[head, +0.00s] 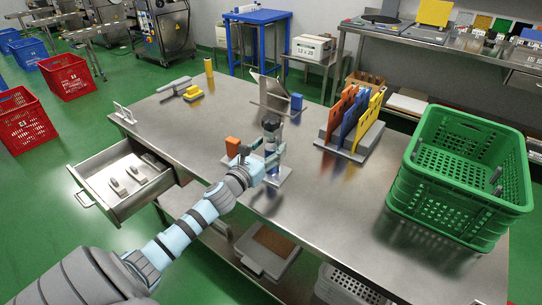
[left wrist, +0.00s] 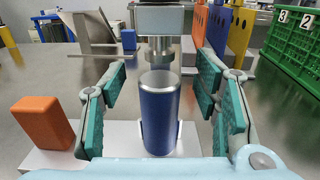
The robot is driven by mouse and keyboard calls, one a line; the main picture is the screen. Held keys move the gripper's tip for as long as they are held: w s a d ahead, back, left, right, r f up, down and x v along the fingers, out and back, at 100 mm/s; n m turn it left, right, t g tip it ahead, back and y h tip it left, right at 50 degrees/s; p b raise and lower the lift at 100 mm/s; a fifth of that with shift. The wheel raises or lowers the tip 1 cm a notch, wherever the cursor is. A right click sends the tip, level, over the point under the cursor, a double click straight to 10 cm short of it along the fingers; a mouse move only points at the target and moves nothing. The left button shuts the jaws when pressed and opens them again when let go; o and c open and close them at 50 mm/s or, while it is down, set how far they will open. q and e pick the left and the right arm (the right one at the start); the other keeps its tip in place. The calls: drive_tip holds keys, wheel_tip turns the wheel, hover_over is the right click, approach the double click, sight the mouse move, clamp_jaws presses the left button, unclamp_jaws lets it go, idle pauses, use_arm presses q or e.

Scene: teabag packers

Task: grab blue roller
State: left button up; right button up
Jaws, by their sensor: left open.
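The blue roller (left wrist: 160,118) stands upright in a light holder on a pale base plate in the left wrist view, with a bare metal top. My left gripper (left wrist: 163,88) is open, with one teal-padded finger on each side of the roller and a visible gap on both sides. In the head view my left gripper (head: 264,152) reaches over the steel table to the roller station and partly hides the roller. A dark-topped post (head: 271,124) rises at that station. My right gripper is not in view.
An orange block (left wrist: 43,122) stands left of the roller. Behind are a blue block (head: 296,102) by a tilted metal plate, and a rack with orange, blue and yellow panels (head: 352,118). A green crate (head: 462,170) stands right. An open drawer (head: 122,178) juts out left.

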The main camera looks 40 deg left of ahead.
use_arm(q)
drive_tip(key=shift+w+a+r+p, duration=0.1)
drive_tip(key=shift+w+r+p, duration=0.2)
drive_tip(key=shift+w, duration=0.3)
drive_tip(key=shift+w+f, duration=0.25)
drive_tip(key=shift+s, duration=0.1)
clamp_jaws()
drive_tip(key=shift+r, duration=0.15)
